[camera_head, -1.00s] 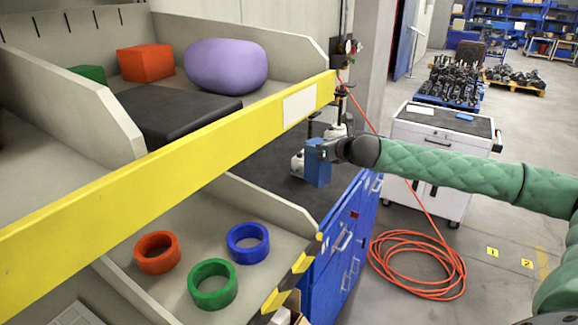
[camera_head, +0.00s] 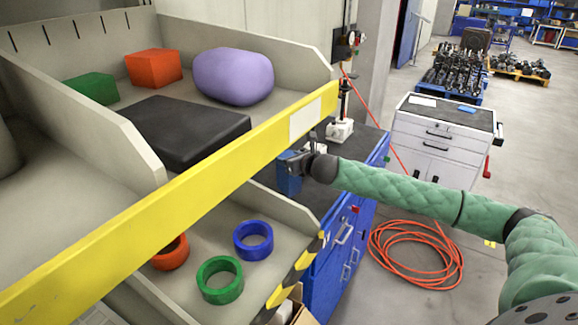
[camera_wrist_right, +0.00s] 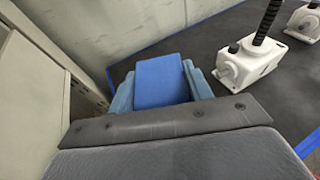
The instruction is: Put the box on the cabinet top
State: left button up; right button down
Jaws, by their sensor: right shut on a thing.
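My right gripper (camera_head: 292,162) is shut on a small blue box (camera_head: 289,181). In the wrist view the box (camera_wrist_right: 163,80) sits between the two blue-grey fingers of my right gripper (camera_wrist_right: 162,88). The blue cabinet (camera_head: 340,240) has a dark top (camera_head: 368,144), which also shows in the wrist view (camera_wrist_right: 275,88). The box is at the left end of this top, beside the shelf rack. I cannot tell whether it touches the top. My left gripper is not in view.
White screw jacks (camera_head: 340,130) stand on the dark top and show in the wrist view (camera_wrist_right: 245,65). The yellow shelf beam (camera_head: 190,190) runs close to my right gripper. A white drawer cabinet (camera_head: 440,140) and coiled orange hose (camera_head: 415,255) are to the right.

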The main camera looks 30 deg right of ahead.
aim_at(291, 185)
jog(key=shift+f+p, duration=1.1)
jog(key=shift+f, duration=0.8)
jog(key=c, duration=0.6)
grip_release()
jog(key=shift+f, duration=0.1)
jog(key=shift+c, duration=0.2)
